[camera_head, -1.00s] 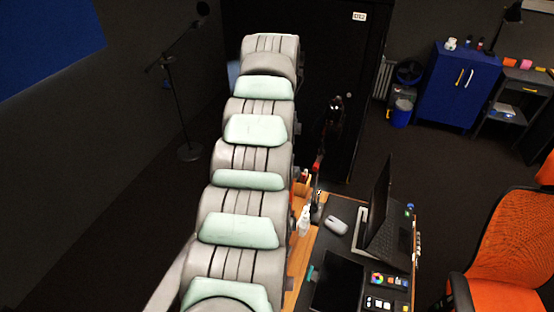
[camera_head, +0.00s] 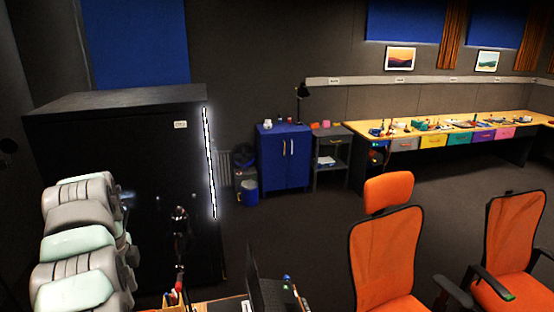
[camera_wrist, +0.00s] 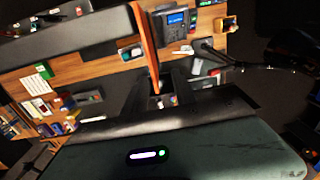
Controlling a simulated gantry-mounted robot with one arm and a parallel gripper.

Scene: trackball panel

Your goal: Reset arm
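My arm, with grey and mint-green segments, rises at the lower left of the head view. My gripper is not clearly seen there. In the wrist view, my gripper (camera_wrist: 160,88) shows two dark fingers standing apart, with a gap between them and nothing seen held. The dark green-grey wrist housing with a small lit indicator fills the bottom of that view. Beyond the fingers is a wooden work surface (camera_wrist: 72,68) with a blue-screened device (camera_wrist: 174,24) and several small items. No trackball can be made out.
In the head view, a tall black cabinet (camera_head: 115,150) stands behind my arm. A laptop (camera_head: 262,290) is at the bottom edge. Orange chairs (camera_head: 385,255) stand to the right. A blue cabinet (camera_head: 283,160) and a long workbench (camera_head: 450,134) line the back. Open floor lies between.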

